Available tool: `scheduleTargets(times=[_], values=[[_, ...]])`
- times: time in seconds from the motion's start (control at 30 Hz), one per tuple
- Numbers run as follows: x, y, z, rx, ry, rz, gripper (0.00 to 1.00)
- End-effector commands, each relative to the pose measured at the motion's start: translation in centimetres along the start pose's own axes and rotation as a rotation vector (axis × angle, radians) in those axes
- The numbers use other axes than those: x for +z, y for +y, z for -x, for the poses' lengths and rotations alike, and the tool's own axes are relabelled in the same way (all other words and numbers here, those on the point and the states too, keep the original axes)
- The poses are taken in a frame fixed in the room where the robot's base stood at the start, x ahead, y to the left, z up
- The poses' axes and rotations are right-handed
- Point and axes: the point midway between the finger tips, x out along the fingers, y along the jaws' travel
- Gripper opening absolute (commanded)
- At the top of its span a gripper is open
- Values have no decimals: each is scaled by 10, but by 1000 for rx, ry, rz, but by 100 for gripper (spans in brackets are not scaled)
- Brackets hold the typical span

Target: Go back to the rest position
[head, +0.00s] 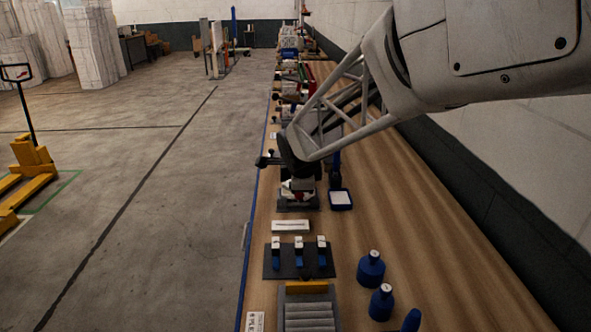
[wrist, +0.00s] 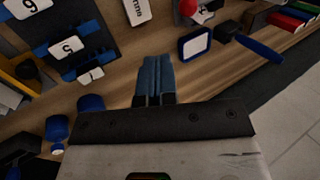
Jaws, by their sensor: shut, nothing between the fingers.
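My gripper (wrist: 153,72) shows in the wrist view as two blue fingers pressed together, with nothing between them. It hangs over the wooden bench top, apart from the things around it. In the head view my arm reaches in from the upper right over the bench (head: 420,240), ending in a dark part above the middle of the bench. The fingertips cannot be made out there.
A dark tray (head: 285,273) holds three blue pieces with white tops. Blue bottles (head: 371,271) stand at right. A blue-rimmed white square (head: 341,198) and a ribbed grey rack (head: 308,315) are also on the bench. The right-hand bench top is mostly clear, beside a wall (head: 480,150).

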Motion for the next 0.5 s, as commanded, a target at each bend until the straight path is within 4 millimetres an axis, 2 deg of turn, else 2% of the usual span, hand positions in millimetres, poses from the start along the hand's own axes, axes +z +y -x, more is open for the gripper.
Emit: scheduleTargets(times=[0.5], values=[[0, 4, 6, 0, 0, 0, 0]])
